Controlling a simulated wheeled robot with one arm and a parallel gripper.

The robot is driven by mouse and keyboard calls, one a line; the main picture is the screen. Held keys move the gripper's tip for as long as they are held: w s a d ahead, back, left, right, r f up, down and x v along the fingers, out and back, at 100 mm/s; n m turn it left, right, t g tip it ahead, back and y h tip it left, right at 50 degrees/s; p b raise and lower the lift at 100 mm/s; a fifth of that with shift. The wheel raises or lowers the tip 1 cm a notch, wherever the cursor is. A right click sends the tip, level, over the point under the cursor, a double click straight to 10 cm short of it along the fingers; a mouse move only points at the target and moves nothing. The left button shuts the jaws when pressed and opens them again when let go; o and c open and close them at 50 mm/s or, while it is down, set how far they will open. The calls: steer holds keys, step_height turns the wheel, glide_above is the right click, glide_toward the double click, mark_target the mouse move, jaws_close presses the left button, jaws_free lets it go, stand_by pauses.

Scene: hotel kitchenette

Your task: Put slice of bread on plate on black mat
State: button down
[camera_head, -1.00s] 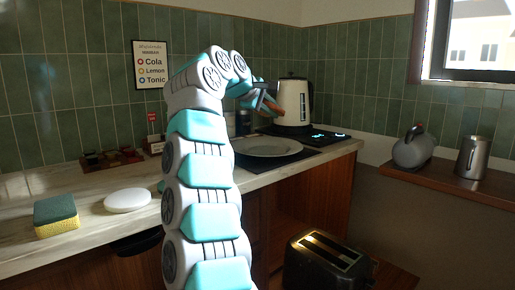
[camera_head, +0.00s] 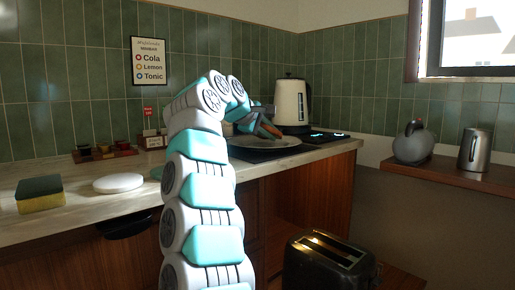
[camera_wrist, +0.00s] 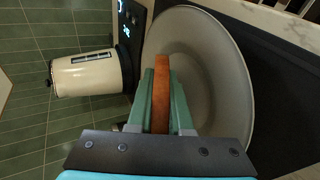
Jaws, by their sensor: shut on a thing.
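The slice of bread (camera_wrist: 161,85) is brown and seen edge-on between the fingers of my gripper (camera_wrist: 161,100) in the wrist view. My gripper is shut on it. In the head view the slice (camera_head: 270,130) shows at the tip of my gripper (camera_head: 262,126), over the plate. The plate (camera_wrist: 225,70) is round and pale grey, and lies behind the slice in the wrist view. It also shows in the head view (camera_head: 285,146). The black mat (camera_wrist: 275,75) lies under the plate. I cannot tell whether the slice touches the plate.
A cream kettle (camera_head: 291,102) stands behind the plate, close to my gripper; it also shows in the wrist view (camera_wrist: 88,74). A sponge (camera_head: 40,194) and a white disc (camera_head: 118,183) lie on the counter at left. A toaster (camera_head: 328,263) stands lower, in front.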

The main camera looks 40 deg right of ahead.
stand_by(0.3)
steer(key=c, duration=1)
jaws_free()
steer(key=shift+p+v, duration=0.35)
steer(key=shift+v, duration=3.65)
steer(key=shift+f, duration=0.1)
step_height(320, 180, up, 7)
steer(key=a+p, duration=0.2)
steer(key=p, duration=0.5)
steer(key=shift+s+a+r, duration=0.2)
steer(key=shift+s+a, duration=0.1)
steer(key=shift+s, duration=0.05)
